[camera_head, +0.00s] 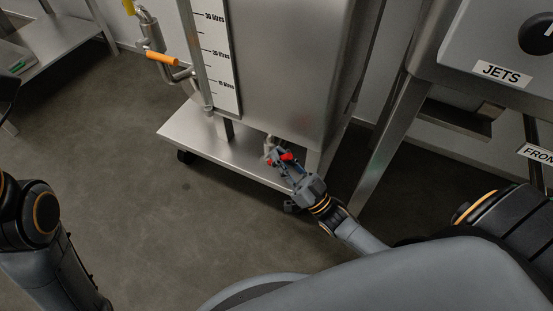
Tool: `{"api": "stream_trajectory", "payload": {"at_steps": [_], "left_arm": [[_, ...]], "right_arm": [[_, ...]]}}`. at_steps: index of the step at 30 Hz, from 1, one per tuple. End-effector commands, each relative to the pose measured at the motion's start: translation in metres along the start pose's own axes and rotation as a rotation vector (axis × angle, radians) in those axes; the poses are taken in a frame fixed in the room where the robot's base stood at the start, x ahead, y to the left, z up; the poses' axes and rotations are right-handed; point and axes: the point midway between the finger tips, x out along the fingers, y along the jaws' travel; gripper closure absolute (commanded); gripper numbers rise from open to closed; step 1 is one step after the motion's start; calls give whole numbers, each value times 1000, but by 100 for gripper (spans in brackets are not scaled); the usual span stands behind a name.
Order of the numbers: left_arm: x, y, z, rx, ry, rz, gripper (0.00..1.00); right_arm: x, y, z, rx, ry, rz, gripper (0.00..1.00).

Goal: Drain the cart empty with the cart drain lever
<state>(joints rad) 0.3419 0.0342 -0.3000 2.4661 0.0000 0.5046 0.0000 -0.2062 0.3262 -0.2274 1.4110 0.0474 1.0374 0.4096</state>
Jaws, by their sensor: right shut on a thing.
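The cart (240,165) is a steel tank on a wheeled base, with a scale in litres on its front left. A small metal drain outlet (269,143) sits low under the tank at the front. The red cart drain lever (287,157) shows beside it, partly hidden by my right gripper (280,160). My right gripper is shut on the lever, just above the front edge of the base. My left arm shows at the left edge, but its gripper is outside the view. I cannot tell any liquid level on the scale.
A pipe with an orange handle (162,58) stands left of the tank. A steel stand with a JETS label (502,73) is close on the right, its leg beside my right forearm. A steel table (60,42) is at the back left. The floor between is clear.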

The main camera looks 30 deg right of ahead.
Motion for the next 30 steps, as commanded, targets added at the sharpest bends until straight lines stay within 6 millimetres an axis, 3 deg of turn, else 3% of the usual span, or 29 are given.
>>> {"api": "stream_trajectory", "payload": {"at_steps": [15, 16, 20, 30], "left_arm": [[3, 1, -4, 2, 18, 7, 52], [3, 1, -4, 2, 18, 7, 52], [3, 2, -4, 2, 19, 7, 52], [3, 1, -3, 2, 14, 5, 52]], "right_arm": [[-6, -2, 2, 7, 18, -3, 100], [-5, -2, 2, 7, 18, -3, 86], [-5, -1, 2, 7, 20, -2, 62], [-6, 0, 1, 6, 22, -1, 62]]}}
